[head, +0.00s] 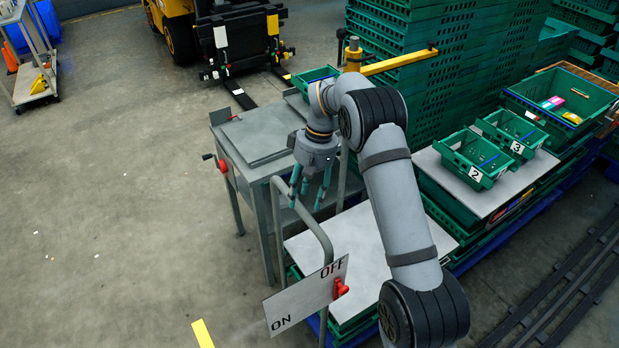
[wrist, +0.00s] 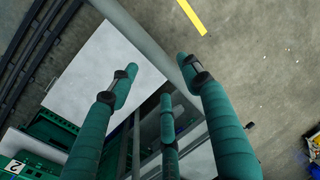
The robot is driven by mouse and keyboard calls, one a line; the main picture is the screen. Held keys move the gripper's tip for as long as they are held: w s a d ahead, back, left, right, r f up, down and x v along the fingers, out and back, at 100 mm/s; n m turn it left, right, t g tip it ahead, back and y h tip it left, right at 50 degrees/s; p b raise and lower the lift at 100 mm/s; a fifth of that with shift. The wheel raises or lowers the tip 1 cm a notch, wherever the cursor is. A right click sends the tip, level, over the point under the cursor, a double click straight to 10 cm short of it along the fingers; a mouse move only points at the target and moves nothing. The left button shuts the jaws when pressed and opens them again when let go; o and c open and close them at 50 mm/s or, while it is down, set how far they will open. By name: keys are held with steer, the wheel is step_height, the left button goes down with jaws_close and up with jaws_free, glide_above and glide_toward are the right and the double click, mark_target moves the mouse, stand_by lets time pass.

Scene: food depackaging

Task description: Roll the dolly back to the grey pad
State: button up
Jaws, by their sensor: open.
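A bent grey tube handle (head: 312,228) rises beside a low stack of green crates topped by a pale board (head: 375,265). A blue base edge (head: 315,323) shows under this stack; it looks like the dolly, but its wheels are hidden. My gripper (head: 308,194) points down at the handle's upper end, with its teal fingers spread and empty. In the wrist view, the handle (wrist: 140,32) runs between the spread fingers of my gripper (wrist: 158,78); I cannot tell whether they touch it. I cannot make out a grey pad on the floor.
An ON/OFF sign (head: 305,298) with a red lever (head: 340,288) stands in front. A metal table (head: 262,135) is behind the gripper. Crates numbered 2 (head: 468,158) and 3 (head: 510,135) sit at right. A forklift (head: 235,40) is behind.

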step_height(320, 180, up, 10)
steer(key=d, duration=0.1)
steer(key=shift+w+d+f, duration=0.15)
steer(key=shift+w+d, duration=0.25)
steer(key=shift+w, duration=0.05)
steer(key=a+f, duration=0.1)
steer(key=f, duration=0.3)
steer(key=s+a+f, duration=0.1)
steer(key=f, duration=0.3)
steer(key=a+f, duration=0.1)
steer(key=f, duration=0.3)
steer(key=shift+s, duration=0.25)
steer(key=shift+d, duration=0.15)
